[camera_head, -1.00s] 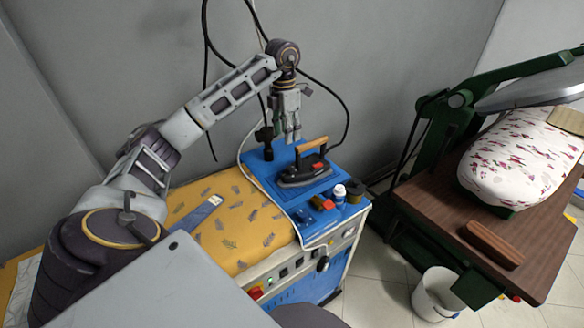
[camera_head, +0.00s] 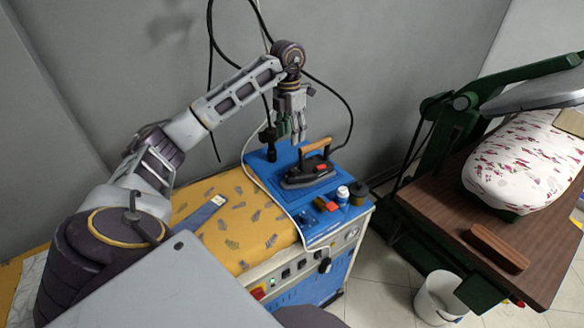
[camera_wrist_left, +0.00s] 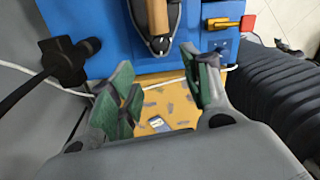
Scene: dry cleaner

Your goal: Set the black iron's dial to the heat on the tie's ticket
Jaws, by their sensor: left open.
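The black iron (camera_head: 308,178) with a wooden handle sits on the blue rest at the back. A small red patch shows on it; I cannot make out dial marks. In the left wrist view the handle (camera_wrist_left: 157,17) is at the top. My left gripper (camera_head: 297,138) is open and empty, fingers pointing down, close beside the iron's handle. Its spread green-padded fingers (camera_wrist_left: 157,82) show in the wrist view. A narrow blue-grey piece, apparently the tie (camera_head: 200,215), lies on the yellow board with a paler end; any ticket writing is too small to read. My right gripper is not in view.
Cables hang behind my arm. A press with a floral pad (camera_head: 520,165) stands right; a white bin (camera_head: 438,298) is on the floor.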

